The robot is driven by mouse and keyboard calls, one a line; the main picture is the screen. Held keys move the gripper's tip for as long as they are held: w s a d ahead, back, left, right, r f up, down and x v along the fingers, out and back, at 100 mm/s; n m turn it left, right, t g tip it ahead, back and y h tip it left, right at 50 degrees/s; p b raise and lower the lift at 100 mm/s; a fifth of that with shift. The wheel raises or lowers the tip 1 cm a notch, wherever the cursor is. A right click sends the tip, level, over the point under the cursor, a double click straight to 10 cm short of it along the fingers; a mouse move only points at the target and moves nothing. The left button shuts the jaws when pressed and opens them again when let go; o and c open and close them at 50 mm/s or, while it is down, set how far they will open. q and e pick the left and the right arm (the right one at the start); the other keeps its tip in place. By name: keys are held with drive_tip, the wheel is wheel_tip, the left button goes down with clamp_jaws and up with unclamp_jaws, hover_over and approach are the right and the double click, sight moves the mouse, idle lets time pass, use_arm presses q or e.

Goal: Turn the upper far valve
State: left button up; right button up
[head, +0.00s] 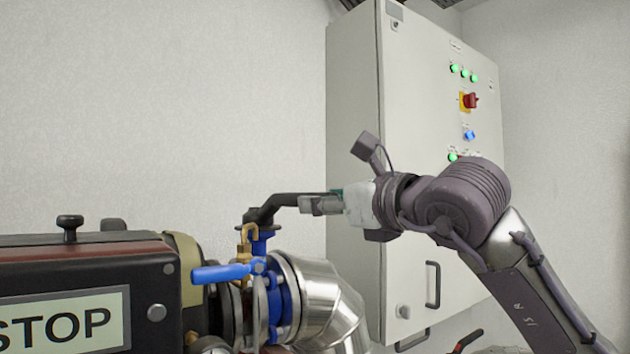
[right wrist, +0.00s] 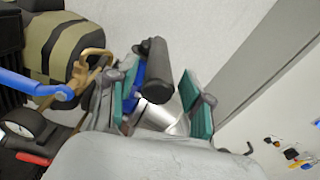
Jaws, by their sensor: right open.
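The upper valve has a black lever handle (head: 288,199) on a blue stem (head: 262,236) above the silver pipe elbow. The lever points right in the head view, toward my right gripper (head: 322,203). In the right wrist view, the lever's thick black end (right wrist: 156,72) shows between the teal-padded fingers of my right gripper (right wrist: 160,98). The fingers stand apart, with a gap on the right side of the lever; I cannot tell whether the left finger touches it. The valve body is mostly hidden in the wrist view. My left gripper is not in view.
A blue lever (head: 222,272) and a brass fitting (head: 245,240) sit just left of the valve. The black exchanger (head: 150,285) with a STOP sign fills the lower left. A grey control cabinet (head: 420,60) stands behind my right arm. A gauge (right wrist: 20,125) shows in the wrist view.

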drive_tip(key=shift+p+x, duration=0.55)
drive_tip(key=shift+x, duration=0.95)
drive_tip(key=shift+c, duration=0.2)
drive_tip(key=shift+s, duration=0.1)
clamp_jaws()
